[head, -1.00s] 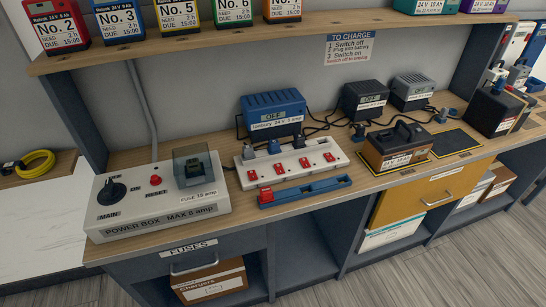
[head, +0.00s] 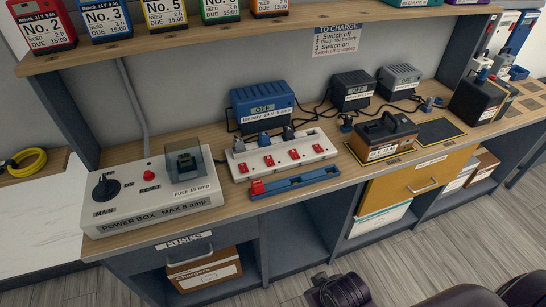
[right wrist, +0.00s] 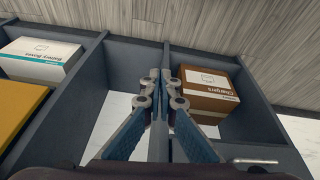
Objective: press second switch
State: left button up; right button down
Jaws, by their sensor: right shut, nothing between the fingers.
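A white switch strip (head: 331,154) lies on the wooden bench with several red switches in a row and plugs along its back. The second red switch from the left (head: 269,160) sits on its top face. A blue bar (head: 300,181) with a red piece at its left end lies just in front of the strip. My right gripper (right wrist: 160,74) is shut and empty in the right wrist view, over the open shelf space below the bench, away from the strip. Dark parts of my right arm show at the head view's bottom right. My left gripper is not in view.
A power box (head: 150,200) with a black knob stands left of the strip. Blue (head: 262,106) and black chargers stand behind, with cables. A brown-black battery (head: 383,137) sits to the right. A shelf overhangs the back. The Chargers box (right wrist: 207,95) stands below.

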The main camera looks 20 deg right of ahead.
jog(key=w+r+t, duration=0.4)
jog(key=w+r, duration=0.3)
jog(key=w, duration=0.1)
jog(key=w+r+m+t, duration=0.1)
jog(key=w+r+t, duration=0.3)
jog(key=w+r, duration=0.4)
jog(key=w+r+t, duration=0.4)
jog(key=w+r, duration=0.3)
jog(key=w, duration=0.1)
jog(key=shift+w+d+r+p, duration=0.25)
jog(key=shift+r+p, duration=0.1)
jog(key=shift+r, duration=0.05)
jog(key=shift+w+r+t, duration=0.25)
jog(key=shift+r+t, duration=0.15)
jog(key=shift+r, duration=0.05)
jog(key=p, duration=0.1)
send_over(273, 164)
jog(key=shift+s+f, duration=0.3)
jog(key=shift+f, duration=0.25)
jog(key=shift+w+f, duration=0.2)
jog(key=shift+f, duration=1.9)
